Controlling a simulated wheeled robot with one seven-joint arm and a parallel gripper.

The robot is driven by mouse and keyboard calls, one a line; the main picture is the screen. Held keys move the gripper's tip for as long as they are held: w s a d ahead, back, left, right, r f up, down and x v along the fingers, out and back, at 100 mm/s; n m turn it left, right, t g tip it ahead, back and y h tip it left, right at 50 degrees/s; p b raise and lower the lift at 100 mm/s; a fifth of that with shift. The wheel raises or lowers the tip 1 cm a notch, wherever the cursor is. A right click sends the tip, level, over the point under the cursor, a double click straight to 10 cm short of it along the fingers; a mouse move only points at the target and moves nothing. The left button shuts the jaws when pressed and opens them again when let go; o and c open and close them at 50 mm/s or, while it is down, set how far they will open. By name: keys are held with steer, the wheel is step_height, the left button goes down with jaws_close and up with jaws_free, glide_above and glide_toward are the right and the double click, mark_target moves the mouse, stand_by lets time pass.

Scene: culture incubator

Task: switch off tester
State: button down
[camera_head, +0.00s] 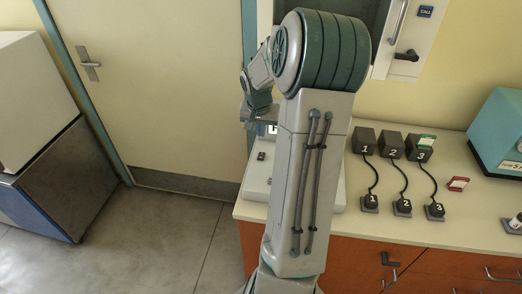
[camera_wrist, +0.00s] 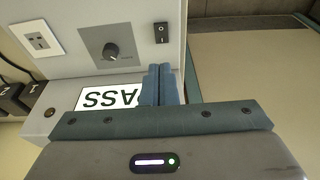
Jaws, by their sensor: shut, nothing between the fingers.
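The tester is a pale grey box, partly hidden behind my arm on the counter in the head view (camera_head: 256,186). In the wrist view its panel (camera_wrist: 140,60) shows a black rocker switch (camera_wrist: 161,32), a dark knob (camera_wrist: 111,52), a socket plate (camera_wrist: 38,40) and a lit display (camera_wrist: 100,97) reading "PASS" upside down. My gripper (camera_wrist: 160,70) is shut and empty. Its fingertips appear below the rocker switch in the picture, with a visible gap, and overlap the end of the display. I cannot tell whether they touch the panel.
Black numbered blocks 1 (camera_head: 364,141), 2 (camera_head: 390,145) and 3 (camera_head: 419,153) have cords to plugs on the counter (camera_head: 335,222). A red-edged tag (camera_head: 458,184) lies nearby. A teal machine (camera_head: 500,135) stands right.

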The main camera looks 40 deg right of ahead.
steer(key=p, duration=0.1)
glide_above(262, 157)
steer(key=f, duration=0.8)
steer(key=shift+s+a+f, duration=0.1)
steer(key=shift+a+f, duration=0.15)
steer(key=shift+f, duration=0.05)
steer(key=shift+s+f, duration=0.1)
steer(key=shift+f, duration=0.75)
steer(key=shift+f, duration=0.1)
